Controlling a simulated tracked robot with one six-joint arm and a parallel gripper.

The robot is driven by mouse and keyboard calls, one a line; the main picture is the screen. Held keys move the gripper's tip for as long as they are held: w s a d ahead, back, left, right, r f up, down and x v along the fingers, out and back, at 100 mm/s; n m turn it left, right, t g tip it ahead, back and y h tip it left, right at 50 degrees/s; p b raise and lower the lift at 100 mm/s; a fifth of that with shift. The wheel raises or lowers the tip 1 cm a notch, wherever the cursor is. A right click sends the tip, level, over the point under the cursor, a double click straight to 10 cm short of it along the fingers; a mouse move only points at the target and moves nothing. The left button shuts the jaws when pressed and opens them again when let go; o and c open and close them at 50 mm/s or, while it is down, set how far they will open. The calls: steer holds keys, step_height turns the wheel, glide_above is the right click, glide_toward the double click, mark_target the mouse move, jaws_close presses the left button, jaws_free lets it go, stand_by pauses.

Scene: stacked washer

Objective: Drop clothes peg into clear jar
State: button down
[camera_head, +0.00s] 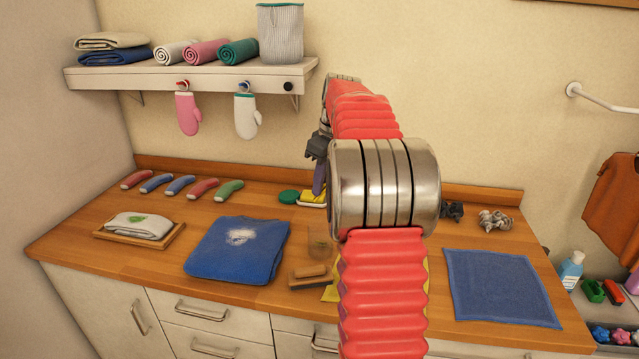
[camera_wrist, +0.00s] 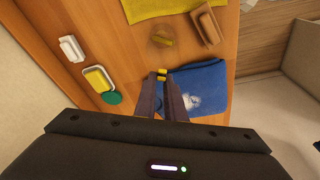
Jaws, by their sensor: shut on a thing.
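A small yellow clothes peg (camera_wrist: 162,74) is between the fingertips of my gripper (camera_wrist: 162,79), which is shut on it. My gripper (camera_head: 318,178) also shows in the head view, above the back of the counter; the peg cannot be made out there. The clear jar (camera_head: 320,243) stands on the counter, partly hidden by my arm. In the wrist view the jar (camera_wrist: 163,34) appears from above, beyond the fingertips and apart from the peg. Something yellowish shows inside it.
A blue shirt (camera_head: 238,250) and wooden brush (camera_head: 310,276) lie near the jar. A yellow sponge (camera_head: 314,197) in a white dish and green disc (camera_head: 289,197) are behind it. A blue cloth (camera_head: 500,286) lies right. A wooden shelf (camera_head: 190,78) overhangs the back left.

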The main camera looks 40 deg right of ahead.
steer(key=s+x, duration=0.1)
steer(key=x, duration=0.6)
steer(key=shift+s+f, duration=0.2)
steer(key=shift+s, duration=0.15)
steer(key=shift+d, duration=0.15)
steer(key=c, duration=1.8)
jaws_free()
steer(key=shift+o, duration=0.2)
steer(key=shift+r, duration=0.1)
steer(key=v, duration=1.3)
steer(key=shift+r, duration=0.3)
